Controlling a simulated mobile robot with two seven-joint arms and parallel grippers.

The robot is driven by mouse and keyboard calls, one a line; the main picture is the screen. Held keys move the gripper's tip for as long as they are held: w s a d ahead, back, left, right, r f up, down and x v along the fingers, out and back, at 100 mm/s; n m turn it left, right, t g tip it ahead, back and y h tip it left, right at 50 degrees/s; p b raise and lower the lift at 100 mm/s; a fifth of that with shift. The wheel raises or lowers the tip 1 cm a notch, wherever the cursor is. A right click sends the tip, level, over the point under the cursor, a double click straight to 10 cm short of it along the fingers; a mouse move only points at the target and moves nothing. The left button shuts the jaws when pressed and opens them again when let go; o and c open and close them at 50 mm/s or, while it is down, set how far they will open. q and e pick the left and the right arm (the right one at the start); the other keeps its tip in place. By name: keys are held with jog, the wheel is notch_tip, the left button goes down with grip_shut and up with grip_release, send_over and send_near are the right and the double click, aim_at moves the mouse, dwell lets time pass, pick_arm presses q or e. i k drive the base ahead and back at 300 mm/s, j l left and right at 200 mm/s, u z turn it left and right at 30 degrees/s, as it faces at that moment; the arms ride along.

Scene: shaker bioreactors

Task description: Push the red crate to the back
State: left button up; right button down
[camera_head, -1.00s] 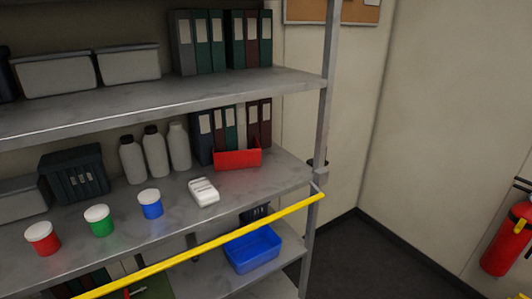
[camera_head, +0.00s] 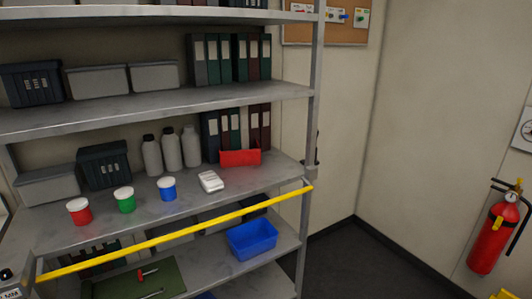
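The red crate (camera_head: 240,158) sits on the middle shelf (camera_head: 231,195), toward its right end. It stands in front of a row of dark binders (camera_head: 222,130), and I cannot tell whether it touches them. Neither my left nor my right gripper shows in the head view.
A yellow bar (camera_head: 180,232) runs across the shelf front. On the same shelf are a white device (camera_head: 210,181), red (camera_head: 80,211), green (camera_head: 124,199) and blue (camera_head: 168,188) lidded jars, and several bottles (camera_head: 171,150). A blue bin (camera_head: 252,239) sits below. A fire extinguisher (camera_head: 492,235) is at right.

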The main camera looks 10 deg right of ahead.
aim_at(242, 158)
jog(key=k+j+u, duration=0.15)
jog(key=k+u, duration=0.25)
jog(key=k, duration=0.25)
jog(key=u, duration=1.45)
jog(key=l+u, duration=0.1)
jog(key=u, duration=0.25)
jog(key=l+u, duration=0.1)
jog(key=u, duration=0.6)
jog(key=k+l, duration=0.25)
jog(key=l, duration=0.25)
jog(key=k+l, duration=0.25)
jog(key=l, duration=0.25)
jog(key=k+l, duration=0.25)
jog(key=l, duration=0.2)
jog(key=k+l, duration=0.2)
jog(key=l, duration=0.3)
jog(key=k+l, duration=0.25)
jog(key=l, duration=0.25)
jog(key=k+l, duration=0.25)
jog(key=l, duration=0.25)
jog(key=k+l, duration=0.25)
jog(key=l, duration=0.2)
jog(key=k+l, duration=0.25)
jog(key=l, duration=0.25)
